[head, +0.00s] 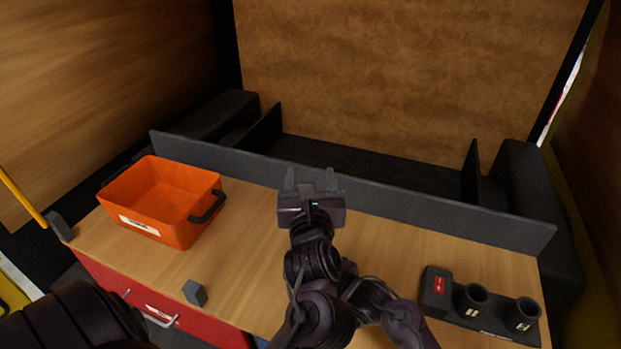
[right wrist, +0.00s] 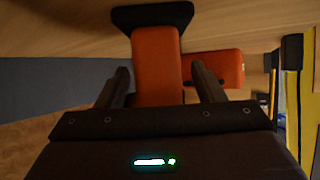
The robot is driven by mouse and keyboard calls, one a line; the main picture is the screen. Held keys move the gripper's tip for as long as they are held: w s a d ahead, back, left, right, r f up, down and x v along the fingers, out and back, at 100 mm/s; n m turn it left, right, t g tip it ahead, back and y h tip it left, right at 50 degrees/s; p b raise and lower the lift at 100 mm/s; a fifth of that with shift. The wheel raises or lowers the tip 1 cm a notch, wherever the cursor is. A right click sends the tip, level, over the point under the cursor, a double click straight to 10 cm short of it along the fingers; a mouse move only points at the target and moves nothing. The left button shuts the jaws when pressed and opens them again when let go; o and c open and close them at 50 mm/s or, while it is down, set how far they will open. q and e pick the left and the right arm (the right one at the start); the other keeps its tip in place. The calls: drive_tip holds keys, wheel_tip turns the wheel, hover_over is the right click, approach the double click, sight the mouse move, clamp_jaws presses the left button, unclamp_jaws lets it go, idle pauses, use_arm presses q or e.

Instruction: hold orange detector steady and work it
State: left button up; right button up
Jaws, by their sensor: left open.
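An orange thing with a dark flared end, seemingly the orange detector (right wrist: 157,65), shows in the right wrist view. A second orange part (right wrist: 215,68) shows behind it at the right; I cannot tell whether they are joined. My right gripper (right wrist: 161,70) is open, its fingers on either side of the orange body with narrow gaps showing.
An orange bin (head: 150,232) with dark handles stands at the counter's left. A small grey block (head: 195,292) lies near the front edge. A dark holder with two cups (head: 475,300) sits at the right. A low grey panel (head: 400,205) runs along the back.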

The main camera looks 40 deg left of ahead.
drive_tip(key=shift+d, duration=0.25)
drive_tip(key=v, duration=1.1)
drive_tip(key=shift+s+d+r, duration=0.15)
drive_tip(key=shift+s+r, duration=0.05)
drive_tip(key=shift+r, duration=0.05)
drive_tip(key=shift+f, duration=0.1)
